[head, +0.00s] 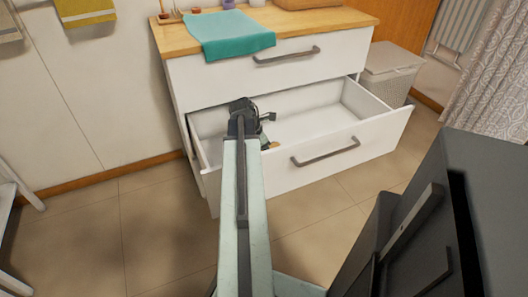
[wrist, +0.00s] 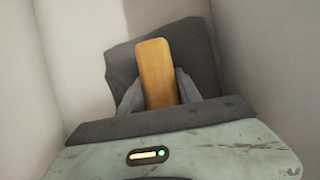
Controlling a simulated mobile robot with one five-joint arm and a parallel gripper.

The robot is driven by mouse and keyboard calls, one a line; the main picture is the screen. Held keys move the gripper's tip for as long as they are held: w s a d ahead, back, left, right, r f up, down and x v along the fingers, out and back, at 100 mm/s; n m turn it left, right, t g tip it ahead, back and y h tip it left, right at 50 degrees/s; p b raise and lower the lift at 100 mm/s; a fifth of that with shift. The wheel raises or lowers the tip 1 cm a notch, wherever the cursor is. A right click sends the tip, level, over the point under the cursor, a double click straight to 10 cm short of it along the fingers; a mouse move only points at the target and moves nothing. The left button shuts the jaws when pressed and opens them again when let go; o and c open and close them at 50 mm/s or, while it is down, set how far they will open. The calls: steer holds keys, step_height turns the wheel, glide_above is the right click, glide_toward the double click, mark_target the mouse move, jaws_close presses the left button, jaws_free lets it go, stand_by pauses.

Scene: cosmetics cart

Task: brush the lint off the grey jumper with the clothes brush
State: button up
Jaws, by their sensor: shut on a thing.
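The clothes brush (wrist: 156,62) shows in the wrist view as a plain wooden block, its bristles hidden. My gripper (wrist: 158,92) is shut on it, with one grey finger on each side. A dark grey folded cloth, which looks like the grey jumper (wrist: 198,48), lies behind the brush between pale drawer walls. I cannot tell whether the brush touches it, and no lint can be made out. In the head view my gripper (head: 262,124) is inside the left part of the open drawer, and my arm hides most of what lies there.
The open white drawer (head: 362,148) has free floor to the right of my gripper. Above it is the cart's wooden top (head: 342,18) with a teal cloth (head: 232,36) hanging over the front. A pale lidded basket (head: 392,72) stands at the right.

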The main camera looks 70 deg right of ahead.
mark_target(273, 146)
steer(key=shift+s+d, duration=1.2)
steer(key=shift+d, duration=0.1)
steer(key=shift+f, duration=0.15)
jaws_close()
steer(key=shift+w+a, duration=2.45)
steer(key=shift+a, duration=0.2)
steer(key=shift+w+a, duration=1.25)
steer(key=shift+a, duration=0.1)
step_height(273, 146, up, 6)
steer(key=p, duration=0.6)
